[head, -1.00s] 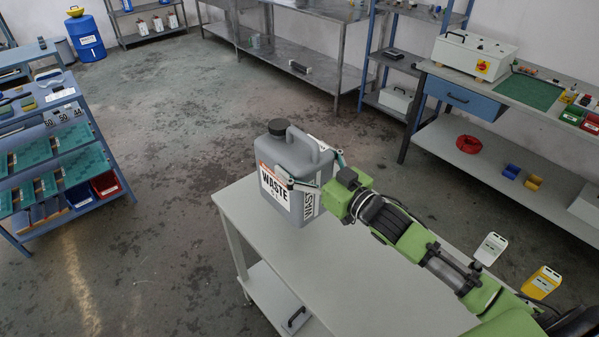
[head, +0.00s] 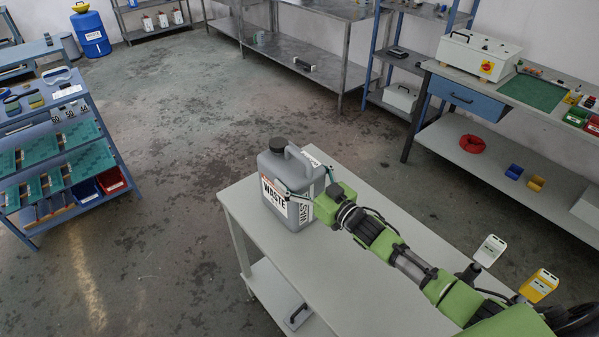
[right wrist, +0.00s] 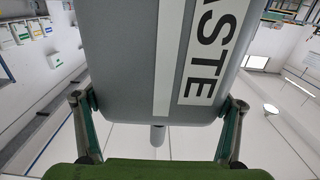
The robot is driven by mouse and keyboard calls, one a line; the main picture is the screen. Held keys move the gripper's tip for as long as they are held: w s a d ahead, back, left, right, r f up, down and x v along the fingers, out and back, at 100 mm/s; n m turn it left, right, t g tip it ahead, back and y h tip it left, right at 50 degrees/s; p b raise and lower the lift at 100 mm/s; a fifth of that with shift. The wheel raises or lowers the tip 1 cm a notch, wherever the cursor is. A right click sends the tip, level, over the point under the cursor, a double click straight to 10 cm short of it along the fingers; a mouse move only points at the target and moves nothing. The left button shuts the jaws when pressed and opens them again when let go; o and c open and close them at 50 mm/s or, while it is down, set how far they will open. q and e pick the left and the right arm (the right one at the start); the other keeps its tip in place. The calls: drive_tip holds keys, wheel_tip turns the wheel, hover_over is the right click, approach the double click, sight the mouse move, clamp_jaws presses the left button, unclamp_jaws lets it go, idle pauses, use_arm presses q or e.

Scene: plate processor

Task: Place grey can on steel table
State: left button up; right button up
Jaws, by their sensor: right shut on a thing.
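The grey can (head: 283,165) is a jerrycan with a black cap and a WASTE label. It is upright over the far left end of the white table (head: 375,285); its base is at or just above the top, I cannot tell which. My right gripper (head: 310,184) is shut on the can from the right side, a finger on each side. In the right wrist view the can (right wrist: 140,60) fills the space between the fingers. The steel table (head: 318,72), with a lower shelf, stands at the back wall; its top is partly cut off. My left gripper is out of view.
A blue shelf rack (head: 60,165) with bins stands at left. A blue barrel (head: 91,35) is at back left. A workbench (head: 500,165) with a white device (head: 478,52) stands at right. Open floor (head: 190,150) lies between the white table and the steel table.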

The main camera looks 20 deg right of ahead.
drive_tip(key=o, duration=1.7)
drive_tip(key=shift+f, duration=0.1)
drive_tip(key=shift+r, duration=0.2)
drive_tip(key=shift+s+d+f, duration=0.15)
drive_tip(key=shift+s+f, duration=0.05)
drive_tip(key=shift+s, duration=0.1)
drive_tip(key=shift+b+v, duration=1.05)
drive_tip(key=shift+v, duration=4.65)
drive_tip(key=shift+r, duration=0.2)
